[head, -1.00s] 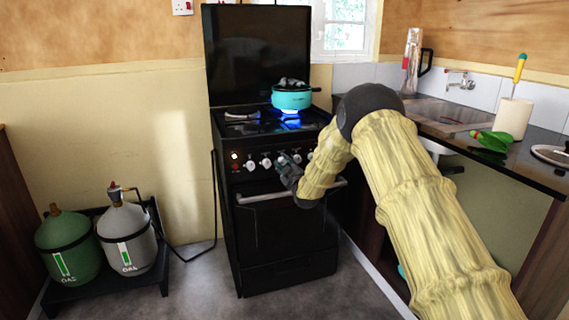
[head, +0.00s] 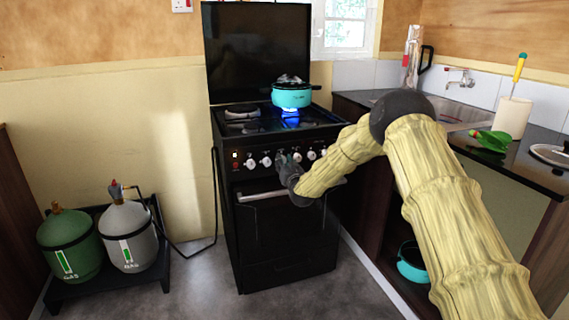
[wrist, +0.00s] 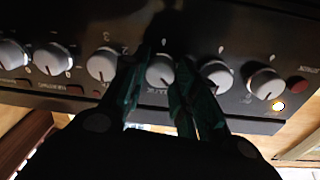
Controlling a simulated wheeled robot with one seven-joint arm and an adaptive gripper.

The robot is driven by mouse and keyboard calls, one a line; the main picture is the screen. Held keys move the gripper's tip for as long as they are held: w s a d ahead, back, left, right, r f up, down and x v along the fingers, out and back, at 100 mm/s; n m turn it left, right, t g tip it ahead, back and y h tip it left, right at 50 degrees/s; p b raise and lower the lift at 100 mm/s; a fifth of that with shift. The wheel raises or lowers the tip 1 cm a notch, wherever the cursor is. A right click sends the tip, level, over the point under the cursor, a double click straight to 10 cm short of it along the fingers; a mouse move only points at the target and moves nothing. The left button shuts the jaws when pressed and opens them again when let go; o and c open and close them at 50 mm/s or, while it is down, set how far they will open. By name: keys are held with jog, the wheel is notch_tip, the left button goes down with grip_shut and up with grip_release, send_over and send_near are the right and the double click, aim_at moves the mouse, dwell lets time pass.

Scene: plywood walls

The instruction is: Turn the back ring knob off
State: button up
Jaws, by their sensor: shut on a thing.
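The black stove (head: 280,235) has a row of several white knobs on its front panel. My gripper (head: 284,160) is at this panel. In the wrist view, its two dark green fingers (wrist: 160,88) stand on either side of one white knob (wrist: 160,70), shut on it. This is the third knob counted from the lit indicator (wrist: 278,105). A blue flame (head: 290,120) burns under a turquoise pot (head: 292,98) toward the back right of the hob. The knob's pointer mark is too small to read.
Two gas bottles, green (head: 70,246) and grey (head: 128,238), stand on a low rack at left. The counter (head: 540,160) at right holds a green-handled tool (head: 490,141) and a white roll (head: 513,117). Another turquoise pot (head: 411,268) sits low at right. The floor before the stove is clear.

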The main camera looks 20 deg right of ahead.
jog(key=m, duration=0.4)
jog(key=shift+d+f+m, duration=0.1)
jog(key=shift+m, duration=0.3)
jog(key=m+b, duration=0.1)
jog(key=m, duration=0.3)
jog(key=shift+g, duration=0.3)
jog(key=shift+m, duration=0.4)
jog(key=o, duration=1)
jog(key=s, duration=1.2)
jog(key=shift+a, duration=0.3)
